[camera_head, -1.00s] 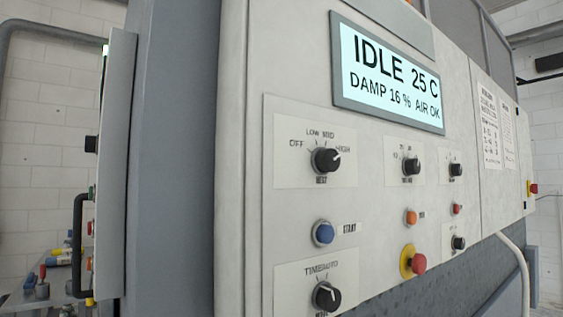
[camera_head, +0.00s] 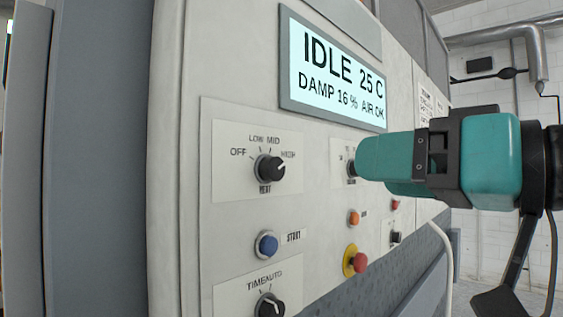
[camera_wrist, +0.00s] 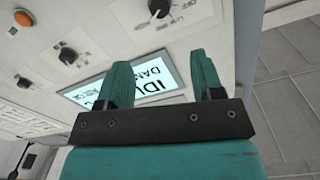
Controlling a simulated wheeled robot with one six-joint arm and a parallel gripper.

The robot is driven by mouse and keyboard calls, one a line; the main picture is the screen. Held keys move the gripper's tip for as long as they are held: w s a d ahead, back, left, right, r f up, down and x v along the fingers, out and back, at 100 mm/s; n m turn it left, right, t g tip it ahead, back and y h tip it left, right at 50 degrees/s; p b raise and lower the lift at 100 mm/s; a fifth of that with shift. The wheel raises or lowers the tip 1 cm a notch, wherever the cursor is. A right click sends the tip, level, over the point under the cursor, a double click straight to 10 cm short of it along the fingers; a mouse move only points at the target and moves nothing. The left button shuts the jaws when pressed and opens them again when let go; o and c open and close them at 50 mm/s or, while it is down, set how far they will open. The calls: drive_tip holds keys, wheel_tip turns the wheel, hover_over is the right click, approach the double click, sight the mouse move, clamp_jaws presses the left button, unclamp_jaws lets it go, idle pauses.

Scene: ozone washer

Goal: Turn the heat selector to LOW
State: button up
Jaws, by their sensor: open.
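The heat selector (camera_head: 270,168) is a black knob on a white label plate at the upper left of the panel. Its white pointer line points up and right, towards HIGH. OFF, LOW and MID are printed left of and above it. In the wrist view a black knob (camera_wrist: 160,7), seemingly this one, is cut by the top edge. My gripper (camera_head: 364,158) is teal and points left, to the right of the knob and apart from it. In the wrist view its two fingers stand apart with nothing between them. It hides part of the neighbouring dial.
The display (camera_head: 333,76) reads IDLE 25 C, DAMP 16 %, AIR OK. Below the heat knob are a blue START button (camera_head: 266,244) and a TIME/AUTO knob (camera_head: 269,306). A red emergency button (camera_head: 360,262) on yellow sits below my gripper.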

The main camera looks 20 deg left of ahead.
sight(277, 170)
drive_tip(key=p+x, duration=0.5)
drive_tip(key=x, duration=0.8)
drive_tip(key=shift+w+a+r+p, duration=0.1)
drive_tip(key=shift+w+a+p, duration=0.1)
drive_tip(key=shift+a+p, duration=0.15)
drive_tip(key=shift+w+a, duration=0.2)
drive_tip(key=shift+a, duration=0.3)
drive_tip(key=c, duration=0.9)
